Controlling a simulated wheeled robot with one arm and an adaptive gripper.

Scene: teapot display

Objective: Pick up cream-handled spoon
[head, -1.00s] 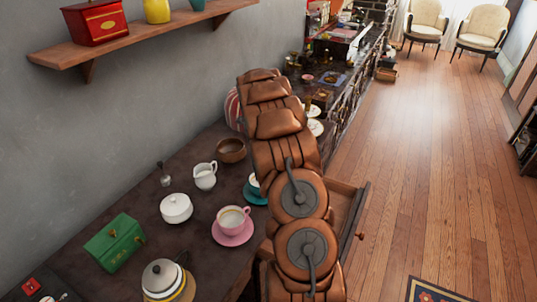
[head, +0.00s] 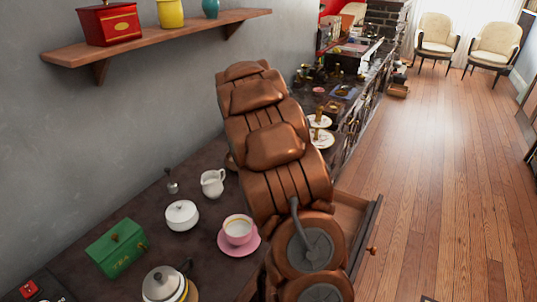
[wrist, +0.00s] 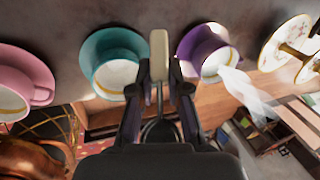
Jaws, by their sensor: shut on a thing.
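The cream-handled spoon shows in the wrist view as a pale cream handle (wrist: 159,52) pointing up between my fingertips. My gripper (wrist: 159,78) is shut on it, one dark finger on each side. In the head view my arm hides the gripper and the spoon.
A pink cup (head: 238,230) on a pink saucer, a white lidded pot (head: 182,215), a creamer (head: 213,183), a green tin (head: 117,249) and a kettle (head: 162,284) stand on the dark counter. An open wooden drawer (head: 352,217) juts out right of my arm. Floor at right is clear.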

